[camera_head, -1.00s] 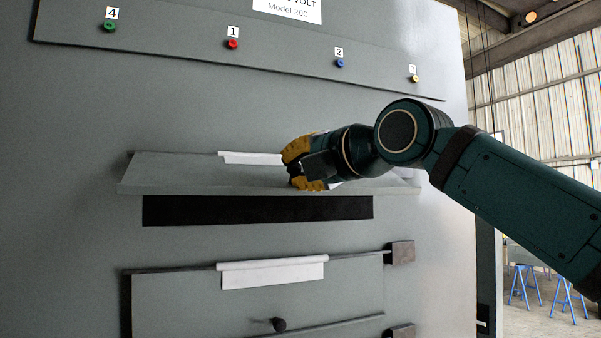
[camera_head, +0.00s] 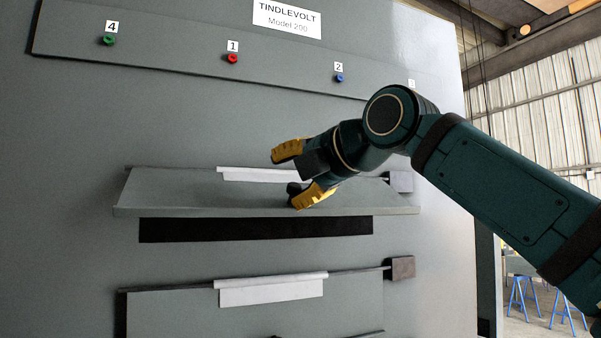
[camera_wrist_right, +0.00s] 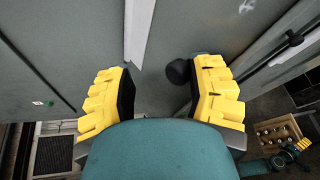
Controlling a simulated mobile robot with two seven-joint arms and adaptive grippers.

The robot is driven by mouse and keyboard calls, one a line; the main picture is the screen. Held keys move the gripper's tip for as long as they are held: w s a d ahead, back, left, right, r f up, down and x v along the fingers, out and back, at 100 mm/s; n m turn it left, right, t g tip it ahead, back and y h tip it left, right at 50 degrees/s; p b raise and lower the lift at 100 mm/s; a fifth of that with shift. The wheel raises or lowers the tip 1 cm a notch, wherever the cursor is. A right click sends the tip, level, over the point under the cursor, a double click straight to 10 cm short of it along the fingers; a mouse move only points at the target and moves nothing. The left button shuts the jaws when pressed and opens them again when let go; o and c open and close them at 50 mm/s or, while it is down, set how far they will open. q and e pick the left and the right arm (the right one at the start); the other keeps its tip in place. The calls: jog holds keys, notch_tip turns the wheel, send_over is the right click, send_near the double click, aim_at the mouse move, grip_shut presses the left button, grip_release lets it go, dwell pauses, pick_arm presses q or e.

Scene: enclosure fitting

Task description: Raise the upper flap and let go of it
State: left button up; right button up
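The upper flap (camera_head: 170,190) is a grey panel, swung up and sticking out from the grey cabinet above a black opening (camera_head: 255,229). A white strip (camera_head: 262,175) lies along its hinge side. Its dark knob (camera_head: 293,188) is partly hidden by my right gripper (camera_head: 300,174). That gripper is open, its yellow fingers spread, one finger close beside the knob. In the right wrist view the knob (camera_wrist_right: 179,71) is near the right-hand finger of the open gripper (camera_wrist_right: 162,92); I cannot tell whether they touch.
A lower flap (camera_head: 180,315) with a white strip (camera_head: 270,290) and a grey block (camera_head: 402,268) is below. A panel of coloured buttons (camera_head: 170,45) runs above. Blue trestles (camera_head: 522,300) stand at far right. Space before the cabinet's left side is clear.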

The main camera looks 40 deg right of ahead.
jog(key=shift+w, duration=0.35)
jog(key=shift+s+d+r, duration=0.1)
jog(key=shift+s+d, duration=0.05)
jog(key=shift+s, duration=0.25)
jog(key=shift+w, duration=0.1)
jog(key=shift+w+d, duration=0.1)
jog(key=v, duration=1.2)
dwell(0.4)
